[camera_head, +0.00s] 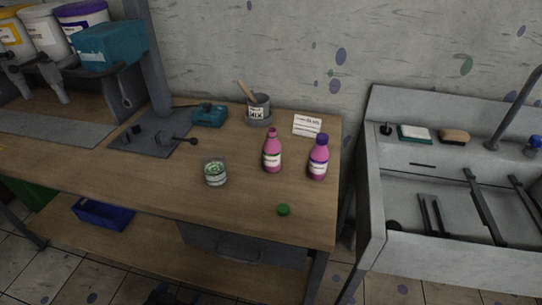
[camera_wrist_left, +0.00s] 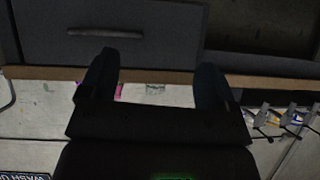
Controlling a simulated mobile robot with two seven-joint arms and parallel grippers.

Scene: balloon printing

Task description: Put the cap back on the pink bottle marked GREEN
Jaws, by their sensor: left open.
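A pink bottle without a cap (camera_head: 272,151) stands upright on the wooden table; its label is too small to read. A second pink bottle (camera_head: 317,160) with a dark purple cap stands just right of it. A small green cap (camera_head: 283,210) lies on the table near the front edge, in front of the bottles and apart from them. My left gripper (camera_wrist_left: 155,62) is open and empty in the left wrist view, below the table top and facing the drawer front. In the head view only a dark part of it (camera_head: 166,297) shows at the bottom edge. My right gripper is not in view.
A glass jar with green contents (camera_head: 215,172) stands left of the bottles. A grey mixing cup (camera_head: 258,108) and a white card (camera_head: 307,125) are behind. A drawer (camera_head: 240,243) is under the table front. A sink (camera_head: 375,220) stands to the right.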

